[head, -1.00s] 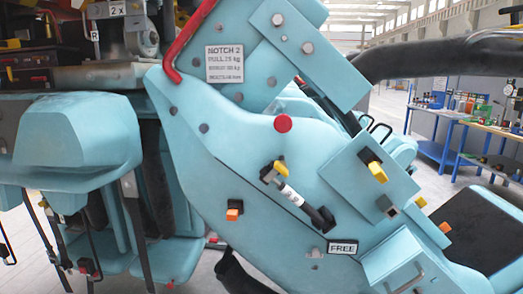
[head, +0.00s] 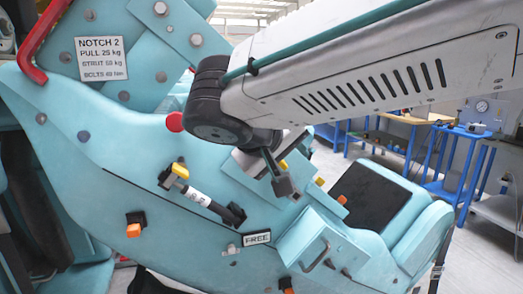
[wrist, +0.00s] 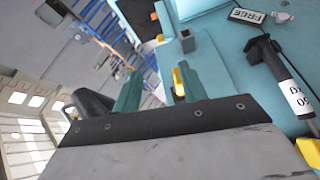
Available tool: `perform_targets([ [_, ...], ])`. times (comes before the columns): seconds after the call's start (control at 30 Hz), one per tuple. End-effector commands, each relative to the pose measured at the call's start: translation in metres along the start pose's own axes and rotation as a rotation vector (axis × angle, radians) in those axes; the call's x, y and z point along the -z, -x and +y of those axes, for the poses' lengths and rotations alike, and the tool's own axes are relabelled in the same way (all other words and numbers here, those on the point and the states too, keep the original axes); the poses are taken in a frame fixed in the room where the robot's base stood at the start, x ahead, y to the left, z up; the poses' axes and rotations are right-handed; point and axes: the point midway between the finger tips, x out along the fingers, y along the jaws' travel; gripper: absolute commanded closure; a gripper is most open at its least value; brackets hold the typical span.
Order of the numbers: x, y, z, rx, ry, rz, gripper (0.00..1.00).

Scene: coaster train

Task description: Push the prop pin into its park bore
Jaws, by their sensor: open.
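A yellow-headed pin, perhaps the prop pin, stands on the sloping teal plate; its yellow head (head: 283,165) shows partly behind my gripper. In the wrist view the yellow head (wrist: 180,82) lies between my teal fingers, close to the right one. My gripper (wrist: 158,72) is open; I cannot tell whether it touches the pin. In the head view my arm hides much of it. A grey square block (head: 285,187) sits beside the pin and also shows beyond the fingertips in the wrist view (wrist: 187,40). I cannot tell which hole is the park bore.
A black strut with a white label (head: 198,197) and a yellow end (head: 180,170) lies on the teal panel. A FREE plate (head: 257,238), an orange peg (head: 133,230) and a red button (head: 175,122) are nearby. Blue workbenches (head: 430,170) stand behind.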

Motion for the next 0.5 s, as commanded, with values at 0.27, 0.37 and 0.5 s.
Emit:
perform_targets([
  [0.27,0.039,0.022,-0.027,-0.037,0.001,0.127,0.58],
  [0.37,0.040,0.010,-0.026,-0.039,0.000,0.126,0.58],
  [0.5,0.042,-0.014,-0.025,-0.039,0.001,0.122,0.58],
])
